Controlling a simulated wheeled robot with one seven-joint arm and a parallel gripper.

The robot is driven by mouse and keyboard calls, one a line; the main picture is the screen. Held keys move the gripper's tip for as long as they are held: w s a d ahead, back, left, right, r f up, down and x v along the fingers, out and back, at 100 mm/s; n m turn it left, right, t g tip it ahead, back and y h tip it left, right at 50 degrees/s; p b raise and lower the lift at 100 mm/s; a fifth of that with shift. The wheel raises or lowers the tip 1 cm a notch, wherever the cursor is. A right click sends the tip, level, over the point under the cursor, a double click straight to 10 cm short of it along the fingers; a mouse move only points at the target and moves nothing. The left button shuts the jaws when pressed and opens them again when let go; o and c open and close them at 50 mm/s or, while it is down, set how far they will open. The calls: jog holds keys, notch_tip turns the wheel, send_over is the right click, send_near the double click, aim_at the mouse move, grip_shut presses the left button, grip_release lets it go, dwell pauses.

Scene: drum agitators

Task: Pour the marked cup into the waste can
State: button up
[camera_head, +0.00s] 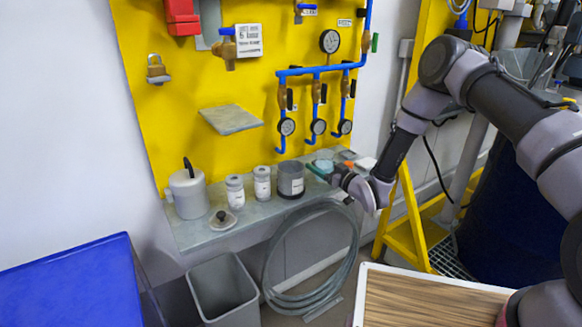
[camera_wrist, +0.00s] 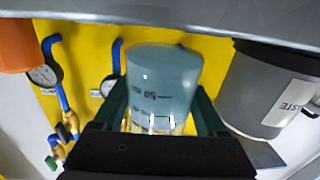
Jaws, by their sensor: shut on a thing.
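My gripper (camera_head: 338,174) is at the right end of the shelf, to the right of the waste can. In the wrist view my gripper (camera_wrist: 162,108) is shut on the marked cup (camera_wrist: 164,80), a translucent bluish cup with dark graduation lines, one finger on each side. Its numbers show upside down there. In the head view the cup (camera_head: 322,165) is a small teal patch, partly hidden by the gripper. The waste can (camera_head: 290,178) is grey with a pale label and dark base. It also stands beside the cup in the wrist view (camera_wrist: 262,88), apart from it.
The shelf (camera_head: 256,228) also holds a white canister (camera_head: 188,193), two small white bottles (camera_head: 235,191) and a lid (camera_head: 222,220). An orange object (camera_wrist: 15,45) is close at the left in the wrist view. Gauges and blue pipes (camera_head: 318,70) are on the yellow board behind.

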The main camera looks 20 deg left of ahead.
jog(key=shift+a, duration=0.1)
jog(key=shift+s+a+r+n+h, duration=0.15)
jog(key=shift+s+a+r+n, duration=0.15)
jog(key=shift+n, duration=0.55)
jog(key=shift+s+a+r+n+h, duration=0.15)
jog(key=shift+s+a+r+n, duration=0.15)
jog(key=shift+n, duration=0.55)
notch_tip(320, 180, up, 8)
jog(key=s+a+n+h, duration=0.1)
jog(key=n, duration=0.2)
jog(key=shift+f, duration=0.25)
jog(key=shift+s+a, duration=0.1)
jog(key=shift+a, duration=0.05)
jog(key=shift+f+n+h+p, duration=0.3)
jog(key=shift+f+n+p, duration=0.15)
jog(key=shift+n, duration=0.55)
jog(key=shift+f+n+h+p, duration=0.4)
jog(key=shift+n+p, duration=0.4)
jog(key=shift+n, duration=0.5)
jog(key=shift+r+n+p, duration=0.35)
jog(key=shift+r+n, duration=0.05)
jog(key=shift+n, duration=0.3)
dwell(1.4)
jog(key=shift+s+a+r+n+h, duration=0.2)
jog(key=shift+n+h, duration=0.1)
dwell(0.4)
